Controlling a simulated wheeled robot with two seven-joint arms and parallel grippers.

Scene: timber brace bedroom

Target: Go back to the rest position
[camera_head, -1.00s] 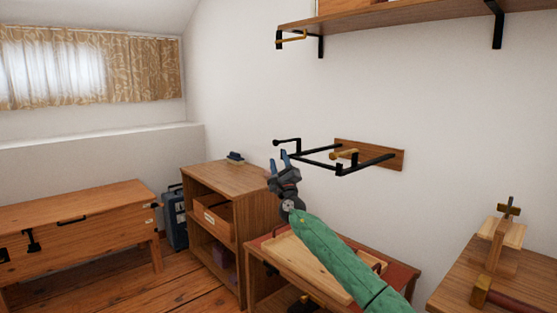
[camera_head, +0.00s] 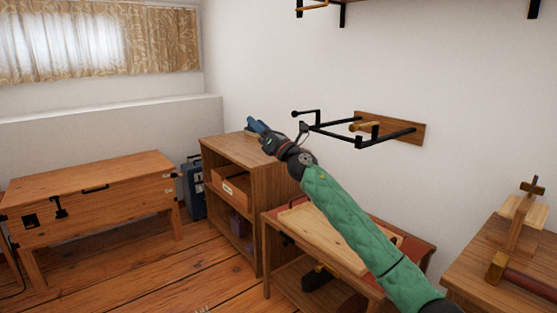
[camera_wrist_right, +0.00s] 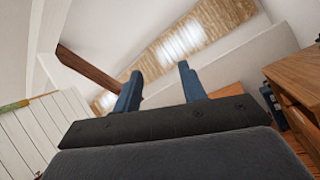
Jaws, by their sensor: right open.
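My right gripper (camera_head: 256,127) is at the end of the green-sleeved arm, raised in front of the shelf unit's top and to the left of the wall rack. In the right wrist view its two blue fingers (camera_wrist_right: 157,88) stand apart with nothing between them. It is open and empty. My left gripper does not show in either view.
A black wall rack (camera_head: 350,128) with a brass-coloured piece juts out close by. Below are a wooden shelf unit (camera_head: 275,200), a small table with a pale board (camera_head: 330,240) and a workbench (camera_head: 490,270). A wooden chest (camera_head: 110,205) stands left; the floor (camera_head: 190,260) is open.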

